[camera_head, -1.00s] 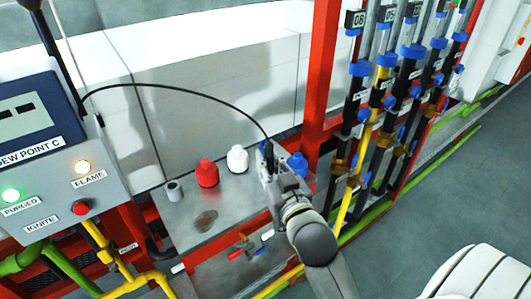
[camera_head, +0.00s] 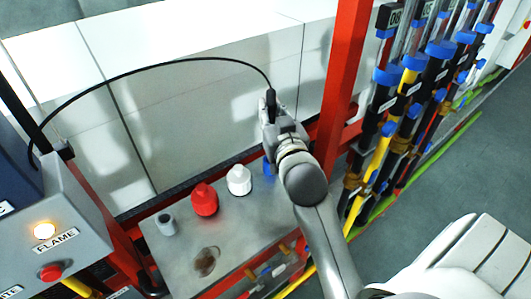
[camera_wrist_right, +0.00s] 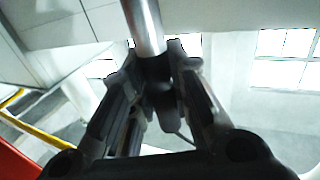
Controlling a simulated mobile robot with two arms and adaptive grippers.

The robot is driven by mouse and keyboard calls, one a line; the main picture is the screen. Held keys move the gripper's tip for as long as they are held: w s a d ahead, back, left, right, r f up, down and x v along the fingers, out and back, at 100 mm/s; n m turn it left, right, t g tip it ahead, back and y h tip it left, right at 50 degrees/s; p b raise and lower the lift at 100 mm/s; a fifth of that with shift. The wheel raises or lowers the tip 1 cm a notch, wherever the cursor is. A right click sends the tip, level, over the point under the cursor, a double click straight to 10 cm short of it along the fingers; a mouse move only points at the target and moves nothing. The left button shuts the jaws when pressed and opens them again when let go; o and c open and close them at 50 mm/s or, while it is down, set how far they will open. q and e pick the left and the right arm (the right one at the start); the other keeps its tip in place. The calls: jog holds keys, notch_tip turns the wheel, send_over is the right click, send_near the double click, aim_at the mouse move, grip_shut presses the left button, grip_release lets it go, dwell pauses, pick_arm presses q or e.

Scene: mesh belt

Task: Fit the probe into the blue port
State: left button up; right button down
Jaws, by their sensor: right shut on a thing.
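The probe's black cable end (camera_head: 271,100) stands up out of my right gripper (camera_head: 275,122) in the head view. The right gripper is shut on the probe, apart from the ports and just to the right of and above the blue port. In the right wrist view, the probe's metal rod (camera_wrist_right: 144,28) runs between the two fingers (camera_wrist_right: 155,90). The blue port (camera_head: 268,169) is on the grey metal shelf (camera_head: 235,240), partly hidden behind my right gripper and arm. The probe's tip is not clear in either view. My left gripper is not in view.
A white port (camera_head: 239,181), a red port (camera_head: 204,200) and a small grey cylinder (camera_head: 166,224) stand in a row left of the blue port. A red upright post (camera_head: 345,75) and several pipes with blue fittings (camera_head: 410,105) are on the right. A control box (camera_head: 65,245) is at left.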

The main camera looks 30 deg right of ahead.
notch_tip(320, 180, down, 3)
jog(key=shift+f, duration=0.1)
jog(key=f, duration=0.5)
jog(key=shift+s+a+f, duration=0.1)
jog(key=shift+s+a, duration=0.05)
jog(key=shift+s, duration=0.15)
jog(key=shift+f, duration=0.55)
jog(key=shift+s, duration=0.1)
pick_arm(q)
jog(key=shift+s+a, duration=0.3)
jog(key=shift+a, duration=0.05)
pick_arm(e)
jog(key=c, duration=1.8)
grip_release()
jog(key=shift+f, duration=0.15)
jog(key=o, duration=0.4)
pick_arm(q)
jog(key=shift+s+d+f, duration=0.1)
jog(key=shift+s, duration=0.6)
pick_arm(e)
jog(key=shift+o, duration=0.2)
